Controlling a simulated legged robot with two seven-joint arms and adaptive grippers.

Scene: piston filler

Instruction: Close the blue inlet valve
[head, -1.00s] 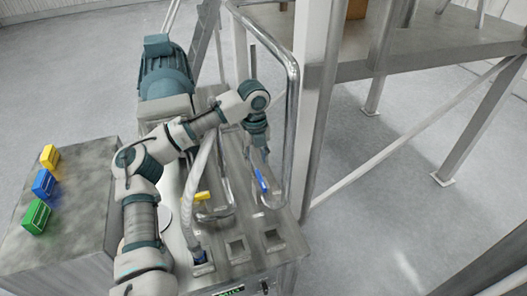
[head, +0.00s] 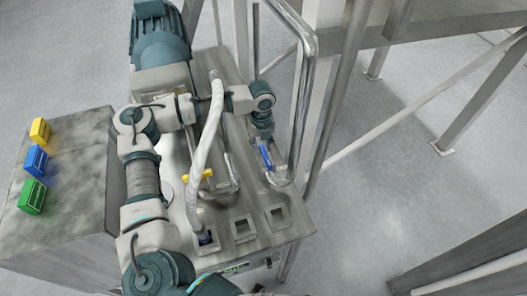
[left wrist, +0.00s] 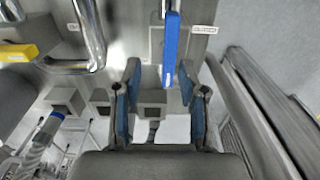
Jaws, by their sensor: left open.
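The blue inlet valve handle (head: 265,157) is a narrow blue bar on the metal pipework at the right side of the machine. My left gripper (head: 264,140) is just above it in the head view. In the left wrist view the blue handle (left wrist: 170,50) stands upright in the picture, and its lower end lies between the two open fingers of my left gripper (left wrist: 159,72), nearer the right finger. The fingers are not closed on it. Whether either finger touches it I cannot tell. My right gripper is not in view.
A yellow valve handle (head: 198,177) is to the left of the blue one. A pale hose (head: 207,130) crosses in front of my left arm. A bent metal pipe (head: 307,70) and frame posts stand close on the right. Yellow, blue and green blocks lie on a grey box (head: 75,190).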

